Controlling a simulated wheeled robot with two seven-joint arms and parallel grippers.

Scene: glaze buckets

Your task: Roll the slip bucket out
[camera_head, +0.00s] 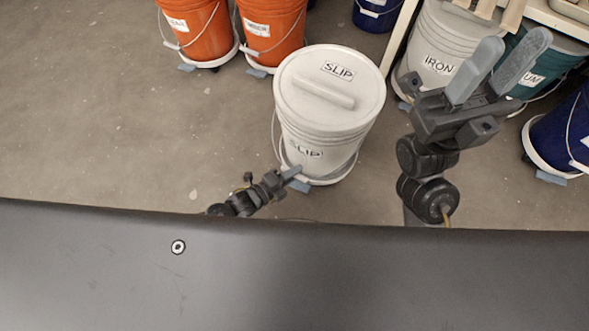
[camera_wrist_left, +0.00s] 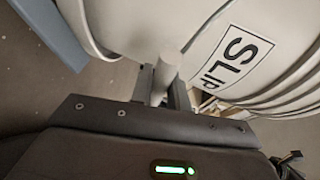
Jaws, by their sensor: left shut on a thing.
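The slip bucket (camera_head: 322,115) is white with a lid, labelled SLIP on top and side. It stands upright on a low white round base on the floor in front of me. My left gripper (camera_head: 291,174) is low at the bucket's near side. In the left wrist view it is shut on a pale rod-like grip (camera_wrist_left: 166,72), which looks like the bucket's handle, close against the bucket wall (camera_wrist_left: 150,22). The fingertips are partly hidden there. My right gripper (camera_head: 509,55) is open and empty, raised right of the bucket, its fingers apart.
Orange buckets (camera_head: 270,30) stand at the back left. The IRON bucket (camera_head: 435,62) is close behind right, by a shelf post (camera_head: 402,35). A teal bucket (camera_head: 545,65) and a dark blue bucket (camera_head: 565,135) stand right. The floor (camera_head: 110,130) at left is clear.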

